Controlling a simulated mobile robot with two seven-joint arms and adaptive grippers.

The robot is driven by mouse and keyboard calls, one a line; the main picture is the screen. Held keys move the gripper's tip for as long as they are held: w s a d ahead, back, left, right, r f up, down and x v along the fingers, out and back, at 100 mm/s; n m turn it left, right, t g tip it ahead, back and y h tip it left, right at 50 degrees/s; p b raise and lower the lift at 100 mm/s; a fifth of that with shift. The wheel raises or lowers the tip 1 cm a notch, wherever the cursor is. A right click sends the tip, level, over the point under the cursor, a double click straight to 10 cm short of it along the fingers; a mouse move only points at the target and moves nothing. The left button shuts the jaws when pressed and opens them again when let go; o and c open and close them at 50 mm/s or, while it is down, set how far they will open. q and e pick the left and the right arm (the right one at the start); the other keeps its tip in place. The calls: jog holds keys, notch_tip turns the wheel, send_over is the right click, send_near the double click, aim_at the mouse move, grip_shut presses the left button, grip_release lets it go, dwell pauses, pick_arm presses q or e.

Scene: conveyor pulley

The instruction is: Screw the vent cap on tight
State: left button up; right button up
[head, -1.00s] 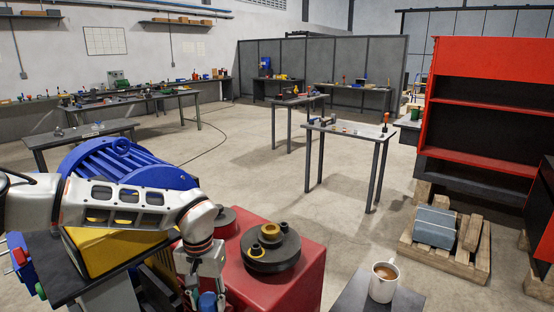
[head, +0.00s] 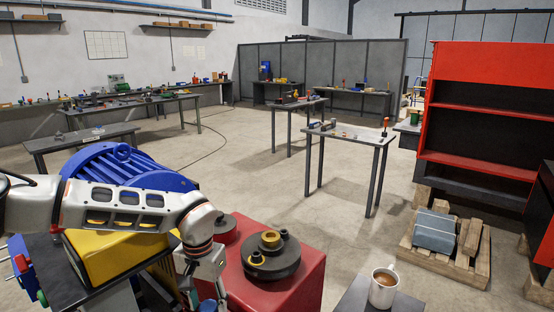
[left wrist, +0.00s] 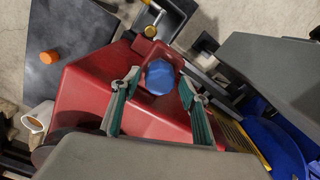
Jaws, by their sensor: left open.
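The blue hexagonal vent cap (left wrist: 160,77) sits on top of the red housing (left wrist: 82,92) in the left wrist view. My left gripper (left wrist: 159,82) is open, with its two green-padded fingers on either side of the cap and apart from it. The red housing (head: 310,275) also shows in the head view, where my left wrist and gripper (head: 209,288) are beside its left edge. How far the cap is threaded in cannot be told. My right gripper is not in view.
A blue motor (head: 125,165) and a yellow block (head: 110,258) stand to the left. A coffee mug (head: 383,285) stands on a dark surface at the front right. An orange round piece (left wrist: 49,57) lies nearby.

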aim_at(208, 305)
pick_arm(q)
notch_tip(208, 305, up, 3)
jog(key=shift+f+p, duration=0.1)
jog(key=shift+p, duration=1)
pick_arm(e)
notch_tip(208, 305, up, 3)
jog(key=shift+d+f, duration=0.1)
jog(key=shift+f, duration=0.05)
pick_arm(q)
jog(key=shift+r+p, duration=0.55)
jog(key=shift+r, duration=0.15)
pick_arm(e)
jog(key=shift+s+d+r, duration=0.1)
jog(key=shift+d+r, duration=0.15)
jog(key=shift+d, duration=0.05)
pick_arm(q)
jog(key=shift+r+p, duration=0.5)
jog(key=shift+r, duration=0.1)
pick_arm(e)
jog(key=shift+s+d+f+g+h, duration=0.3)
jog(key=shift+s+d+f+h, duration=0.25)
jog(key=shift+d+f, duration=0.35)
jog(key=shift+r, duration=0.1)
